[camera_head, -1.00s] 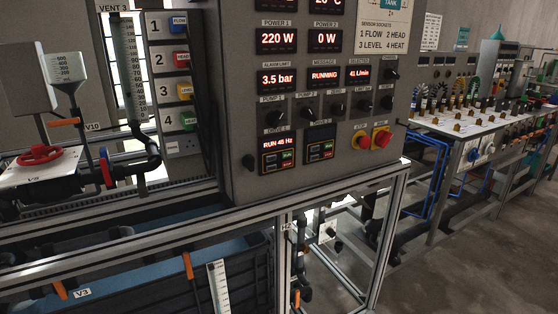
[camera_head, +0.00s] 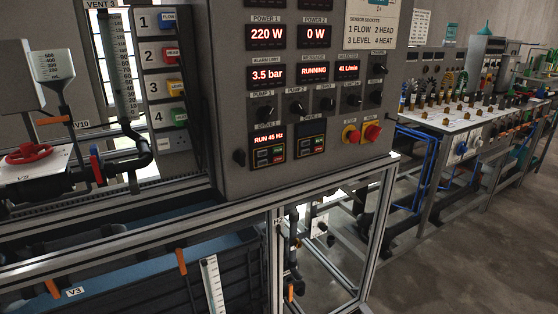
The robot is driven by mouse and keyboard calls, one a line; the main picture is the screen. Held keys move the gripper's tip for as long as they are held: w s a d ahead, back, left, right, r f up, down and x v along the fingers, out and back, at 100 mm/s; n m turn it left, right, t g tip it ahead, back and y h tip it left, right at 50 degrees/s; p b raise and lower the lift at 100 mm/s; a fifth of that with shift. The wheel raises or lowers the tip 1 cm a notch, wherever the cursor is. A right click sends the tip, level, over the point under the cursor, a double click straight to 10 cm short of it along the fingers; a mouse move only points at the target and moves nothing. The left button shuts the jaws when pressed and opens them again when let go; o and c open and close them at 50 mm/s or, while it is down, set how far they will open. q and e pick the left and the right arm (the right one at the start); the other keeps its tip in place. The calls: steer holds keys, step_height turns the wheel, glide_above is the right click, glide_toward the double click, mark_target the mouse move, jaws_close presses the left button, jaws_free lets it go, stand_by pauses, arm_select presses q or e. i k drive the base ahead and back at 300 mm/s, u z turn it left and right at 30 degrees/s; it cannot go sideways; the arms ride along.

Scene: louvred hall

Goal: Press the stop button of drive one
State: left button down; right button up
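The drive one unit (camera_head: 268,148) is at the lower left of the grey control cabinet (camera_head: 225,110). Its small display reads RUN 45 Hz. Below the display are small green and red buttons; the red stop button (camera_head: 279,161) appears to be the lower one, too small to read surely. A second drive unit (camera_head: 311,143) with a dark display sits to its right. The MESSAGE display (camera_head: 314,71) reads RUNNING, and POWER 1 (camera_head: 265,36) reads 220 W. Neither gripper shows in the head view.
Dark knobs (camera_head: 297,107) line the row above. A metal frame rail (camera_head: 200,215) runs below the cabinet. Bare floor (camera_head: 450,270) lies at the right.

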mark_target(278, 158)
steer(key=z, duration=0.15)
steer(key=k, duration=0.35)
steer(key=z, duration=0.55)
steer(key=k, duration=1)
steer(key=z, duration=0.85)
steer(key=i, duration=1.25)
steer(key=u, duration=0.4)
steer(key=i, duration=1.1)
steer(key=u, duration=1.5)
steer(key=i, duration=0.3)
steer(key=u, duration=0.1)
